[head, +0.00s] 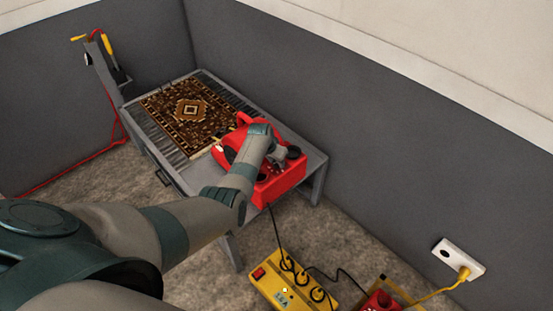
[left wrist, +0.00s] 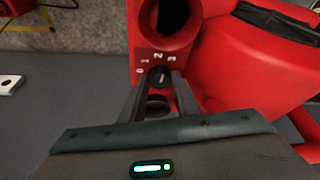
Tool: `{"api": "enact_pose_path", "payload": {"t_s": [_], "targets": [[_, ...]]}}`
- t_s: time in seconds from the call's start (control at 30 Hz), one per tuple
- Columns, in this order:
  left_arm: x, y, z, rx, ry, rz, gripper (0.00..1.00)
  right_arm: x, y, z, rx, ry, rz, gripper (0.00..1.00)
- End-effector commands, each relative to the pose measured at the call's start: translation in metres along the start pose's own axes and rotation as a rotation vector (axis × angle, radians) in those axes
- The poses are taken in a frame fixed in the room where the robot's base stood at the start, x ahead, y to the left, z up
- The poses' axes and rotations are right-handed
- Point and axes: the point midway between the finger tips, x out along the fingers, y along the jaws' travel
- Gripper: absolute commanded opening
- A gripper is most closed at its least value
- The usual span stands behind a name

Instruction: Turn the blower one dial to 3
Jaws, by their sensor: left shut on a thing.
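The red blower (head: 282,186) sits on the front right part of the grey table. Its red housing (left wrist: 250,65) fills the right of the left wrist view, with a dark round opening (left wrist: 170,14) at the top. Below that opening is a small black dial (left wrist: 160,76) with white marks around its upper side. My left gripper (head: 276,158) reaches down to the blower, and its two fingers (left wrist: 158,86) are shut on the dial, one on each side. A short light line shows on the dial, but I cannot tell for sure which number it points to. My right gripper is not in view.
A patterned rug (head: 188,112) lies on the table (head: 312,158) beside the blower. A yellow power box (head: 268,290) with a red switch and black cables stands on the floor. A white wall socket (head: 447,254) holds a yellow plug. Grey walls stand close behind the table.

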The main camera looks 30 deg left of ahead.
Motion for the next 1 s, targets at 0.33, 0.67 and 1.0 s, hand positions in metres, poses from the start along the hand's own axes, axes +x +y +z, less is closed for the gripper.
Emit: {"api": "enact_pose_path", "payload": {"t_s": [0.33,0.67,1.0], "targets": [[0.001,-0.005,-0.002,0.256,0.003,0.103,0.07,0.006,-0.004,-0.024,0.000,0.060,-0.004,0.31],[0.000,-0.004,-0.002,0.367,0.002,0.149,0.07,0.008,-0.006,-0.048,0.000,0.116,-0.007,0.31],[0.000,-0.004,-0.002,0.377,0.003,0.154,0.07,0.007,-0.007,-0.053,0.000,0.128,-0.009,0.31]]}}
